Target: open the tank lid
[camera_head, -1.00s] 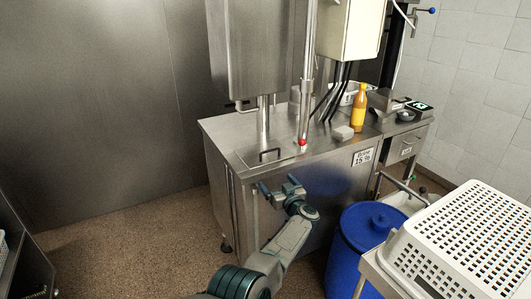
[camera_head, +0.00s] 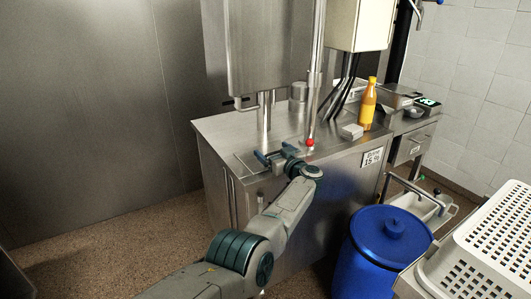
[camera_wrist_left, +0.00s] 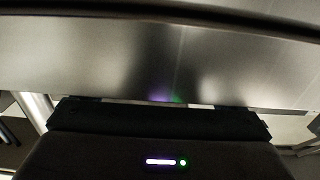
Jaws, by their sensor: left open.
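The steel tank (camera_head: 268,215) is a cabinet with a flat top. Its lid (camera_head: 244,161) is a thin panel lying flat at the top's front left, looking closed. My left gripper (camera_head: 276,155) is open over the front of the lid, in front of where the lid's black handle is. The gripper hides most of that handle, and I cannot tell whether the fingers touch it. In the left wrist view, brushed steel (camera_wrist_left: 100,60) fills most of the picture and a dark bar (camera_wrist_left: 180,15) crosses the top edge. My right gripper is out of view.
An orange bottle (camera_head: 367,105) and a small grey block (camera_head: 352,131) stand on the top. A blue barrel (camera_head: 385,250) and a white perforated basket (camera_head: 480,262) are at right. The floor at left is clear.

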